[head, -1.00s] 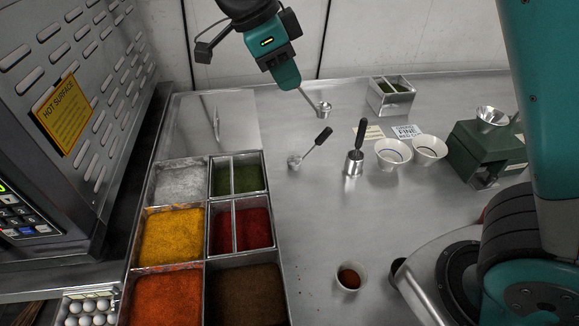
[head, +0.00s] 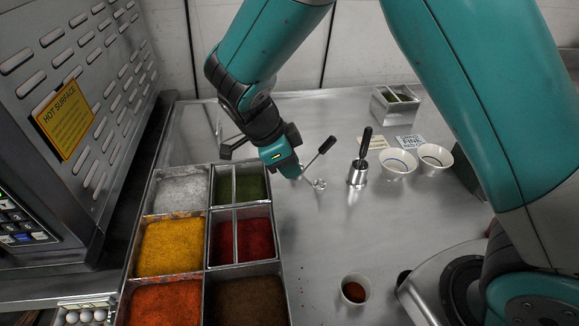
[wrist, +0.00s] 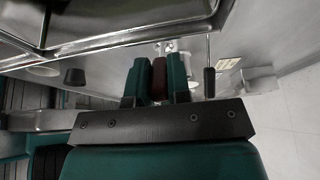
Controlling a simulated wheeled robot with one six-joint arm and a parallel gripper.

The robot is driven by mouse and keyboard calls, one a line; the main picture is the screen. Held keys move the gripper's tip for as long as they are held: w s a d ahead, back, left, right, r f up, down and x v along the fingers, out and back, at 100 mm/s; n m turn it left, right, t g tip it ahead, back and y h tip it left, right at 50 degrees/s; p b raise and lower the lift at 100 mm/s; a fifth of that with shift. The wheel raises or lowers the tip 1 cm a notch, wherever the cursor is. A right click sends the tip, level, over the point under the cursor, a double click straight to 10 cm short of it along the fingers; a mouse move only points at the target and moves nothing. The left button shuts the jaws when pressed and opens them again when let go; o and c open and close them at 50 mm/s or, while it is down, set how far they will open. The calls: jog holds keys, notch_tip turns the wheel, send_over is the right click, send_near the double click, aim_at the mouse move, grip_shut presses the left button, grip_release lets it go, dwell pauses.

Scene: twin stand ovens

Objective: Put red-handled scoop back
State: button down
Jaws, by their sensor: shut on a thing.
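The red-handled scoop shows as a dark red handle (wrist: 159,80) between my two teal fingers in the wrist view. In the head view its small metal bowl (head: 319,184) sticks out past the fingertips, low over the counter; whether it touches the counter I cannot tell. My gripper (head: 291,170) is shut on the handle, just right of the green herb pan. A black-handled scoop (head: 325,146) is right behind my gripper, its bowl end mostly hidden.
Spice pans (head: 208,225) line the left, beside the hot oven (head: 70,120). White bowls (head: 397,165), small labels (head: 411,142) and a steel herb box (head: 395,104) stand back right. A cup of brown-red powder (head: 353,289) stands in front. The middle counter is clear.

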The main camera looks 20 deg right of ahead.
jog(key=shift+f, duration=0.6)
jog(key=shift+f, duration=0.1)
jog(key=c, duration=1.1)
grip_release()
